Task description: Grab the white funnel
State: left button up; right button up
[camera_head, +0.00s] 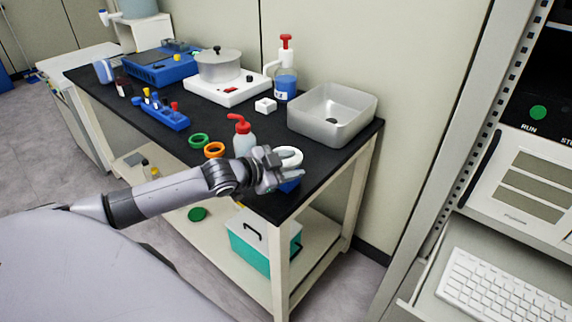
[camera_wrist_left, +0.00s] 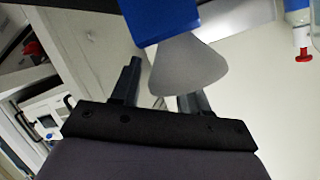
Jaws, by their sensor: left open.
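The white funnel (camera_head: 289,153) sits in a blue holder (camera_head: 290,187) near the front right corner of the black tabletop. My left gripper (camera_head: 281,168) is at the funnel and partly hides it and the holder. In the left wrist view the funnel (camera_wrist_left: 186,70) is a pale cone wide end toward my palm, narrowing into the blue holder (camera_wrist_left: 160,20). The left fingers are apart, one on each side of the funnel; part of one finger is hidden behind it. I cannot tell whether either finger touches it. My right gripper is not in view.
A red-capped wash bottle (camera_head: 242,135) stands just left of the gripper. Green (camera_head: 199,140) and orange (camera_head: 214,150) rings lie farther left. A metal sink (camera_head: 333,112) stands behind the funnel. A tall cabinet with a keyboard (camera_head: 505,290) is at the right.

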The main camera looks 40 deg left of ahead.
pick_arm(q)
grip_shut()
jog(key=shift+r, duration=0.1)
